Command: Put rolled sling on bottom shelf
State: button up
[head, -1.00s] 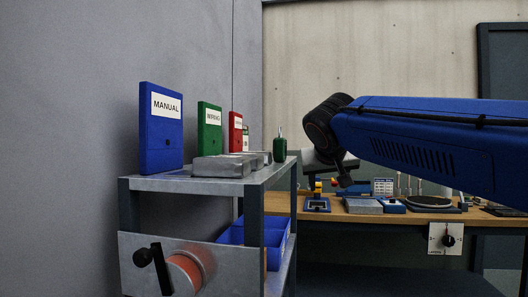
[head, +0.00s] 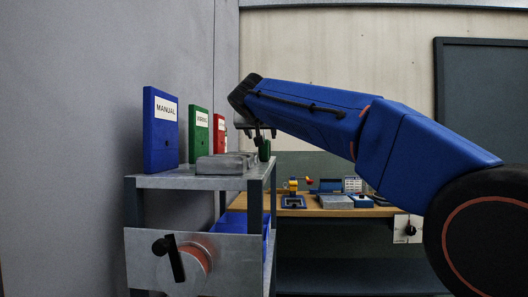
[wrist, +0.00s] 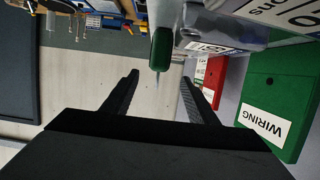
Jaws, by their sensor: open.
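I cannot make out a rolled sling in either view. The metal shelf unit (head: 185,182) stands at left in the head view. Its lower shelf (head: 269,264) is mostly hidden behind a grey plate and bears blue bins (head: 236,222). My gripper (head: 257,133) is above the right end of the top shelf. In the wrist view my gripper (wrist: 158,92) is open, with nothing held between its fingers. A green-handled tool (wrist: 160,48) appears just beyond the fingertips; it also shows in the head view (head: 264,151).
A black handle (head: 170,255) juts from the front plate. A wooden workbench (head: 320,212) with several items stands behind. A wall rises at left.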

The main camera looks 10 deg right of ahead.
jog(key=x, duration=1)
jog(key=shift+w+d+r, duration=0.1)
jog(key=shift+w+d, duration=0.05)
grip_shut()
